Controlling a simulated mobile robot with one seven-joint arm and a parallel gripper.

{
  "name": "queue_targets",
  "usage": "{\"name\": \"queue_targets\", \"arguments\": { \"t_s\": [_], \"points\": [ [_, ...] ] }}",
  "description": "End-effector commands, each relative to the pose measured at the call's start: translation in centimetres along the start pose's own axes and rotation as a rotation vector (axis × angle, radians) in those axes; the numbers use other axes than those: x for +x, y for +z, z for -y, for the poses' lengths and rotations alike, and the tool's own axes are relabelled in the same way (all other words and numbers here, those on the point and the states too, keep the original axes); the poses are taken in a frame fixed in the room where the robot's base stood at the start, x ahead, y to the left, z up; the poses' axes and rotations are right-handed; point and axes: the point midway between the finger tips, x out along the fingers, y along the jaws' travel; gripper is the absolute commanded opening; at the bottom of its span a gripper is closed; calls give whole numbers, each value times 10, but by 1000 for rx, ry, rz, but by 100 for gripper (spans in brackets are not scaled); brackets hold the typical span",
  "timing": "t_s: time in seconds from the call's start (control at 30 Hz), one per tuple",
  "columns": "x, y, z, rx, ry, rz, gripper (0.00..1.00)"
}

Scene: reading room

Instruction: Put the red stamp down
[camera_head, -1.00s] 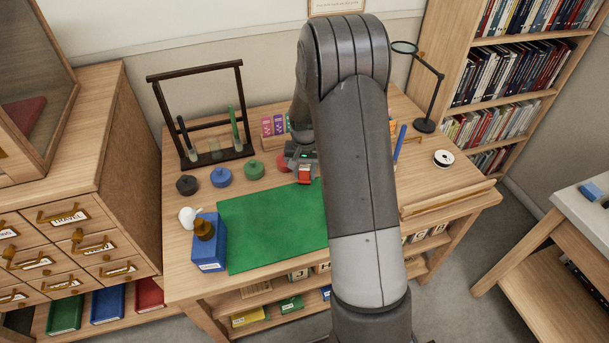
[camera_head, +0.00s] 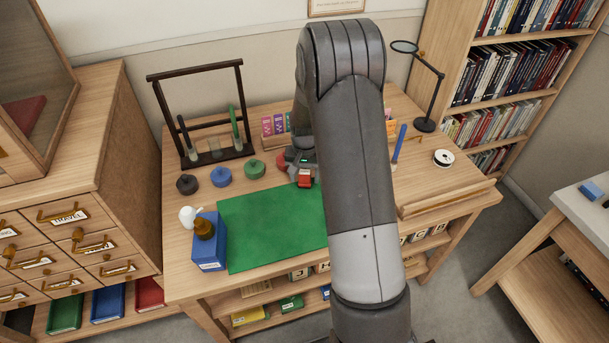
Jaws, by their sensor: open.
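A small red block, which looks like the red stamp (camera_head: 305,179), is by the back edge of the green mat (camera_head: 270,228), close to the mat's right side as seen. My gripper (camera_head: 302,168) is open, right at the red block. Its fingers are small and partly hidden by my arm, so I cannot tell whether they touch the block. I also cannot tell whether the block rests fully on the surface.
Black (camera_head: 187,184), blue (camera_head: 221,176) and green (camera_head: 254,168) round pots stand behind the mat. A dark rack (camera_head: 200,118) is at the back left. A blue box (camera_head: 209,245) stands left of the mat. My arm hides the desk's middle right.

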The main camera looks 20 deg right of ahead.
Motion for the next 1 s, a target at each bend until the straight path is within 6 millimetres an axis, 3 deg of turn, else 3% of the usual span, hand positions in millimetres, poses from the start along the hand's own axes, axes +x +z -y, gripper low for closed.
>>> {"name": "queue_targets", "arguments": {
  "t_s": [0.17, 0.6, 0.77, 0.87, 1.0],
  "points": [
    [-16, -1, 0, 0, -1, -4, 57],
    [-104, -1, 0, 0, -1, -4, 57],
    [-120, 0, 0, -1, 0, -2, 57],
    [-130, 4, 0, -6, -3, -10, 57],
    [-162, 23, 0, -33, -17, -46, 57]
  ]
}}
